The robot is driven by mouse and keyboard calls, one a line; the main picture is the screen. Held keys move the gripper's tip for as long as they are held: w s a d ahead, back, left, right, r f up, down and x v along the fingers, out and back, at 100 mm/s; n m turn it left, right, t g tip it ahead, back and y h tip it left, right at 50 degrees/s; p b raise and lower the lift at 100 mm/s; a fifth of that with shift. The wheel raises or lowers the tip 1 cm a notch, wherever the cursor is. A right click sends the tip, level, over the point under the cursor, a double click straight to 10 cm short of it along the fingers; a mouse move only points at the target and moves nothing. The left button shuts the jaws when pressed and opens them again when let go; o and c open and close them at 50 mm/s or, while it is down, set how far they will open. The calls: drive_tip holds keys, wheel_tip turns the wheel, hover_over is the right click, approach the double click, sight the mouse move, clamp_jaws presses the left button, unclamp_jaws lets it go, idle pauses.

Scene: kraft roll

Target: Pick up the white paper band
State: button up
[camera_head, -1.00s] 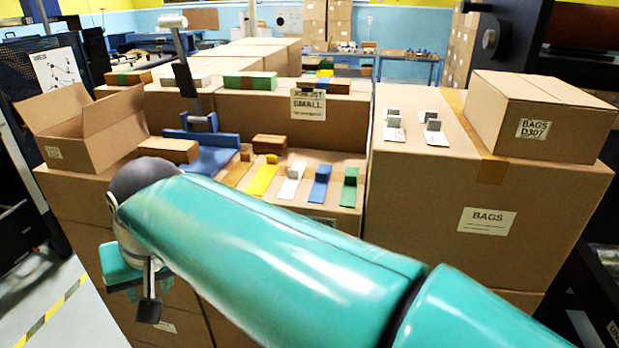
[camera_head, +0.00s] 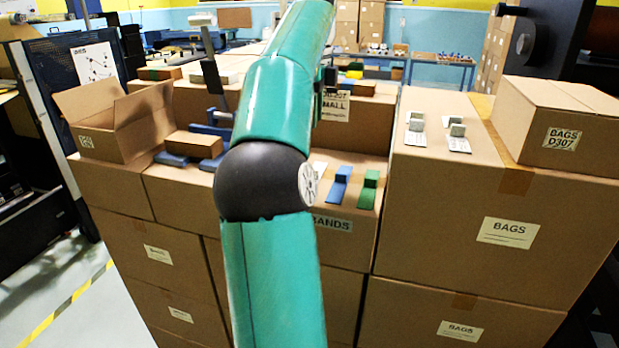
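The white paper band lies on the cardboard box top marked BANDS, in the row of coloured bands. Only a pale sliver of the white paper band (camera_head: 319,169) shows, just right of my arm's dark elbow joint. The rest of it is hidden behind my arm. The blue band (camera_head: 338,187) and the green band (camera_head: 368,190) lie to its right in plain view. My teal arm rises through the middle of the picture and runs out at the top edge. My gripper does not show, so its opening and distance from the band cannot be seen.
A taller box stack (camera_head: 440,200) on the right carries small grey-white items (camera_head: 456,132) and a closed BAGS box (camera_head: 557,125). An open carton (camera_head: 122,122) and a small brown box (camera_head: 193,145) stand left. More boxes rise behind the bands.

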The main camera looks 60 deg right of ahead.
wheel_tip(320, 180, down, 9)
drive_tip(key=shift+r, duration=0.2)
drive_tip(key=f, duration=0.5)
drive_tip(key=shift+w+a, duration=0.1)
drive_tip(key=shift+w, duration=0.1)
drive_tip(key=shift+c, duration=0.4)
clamp_jaws()
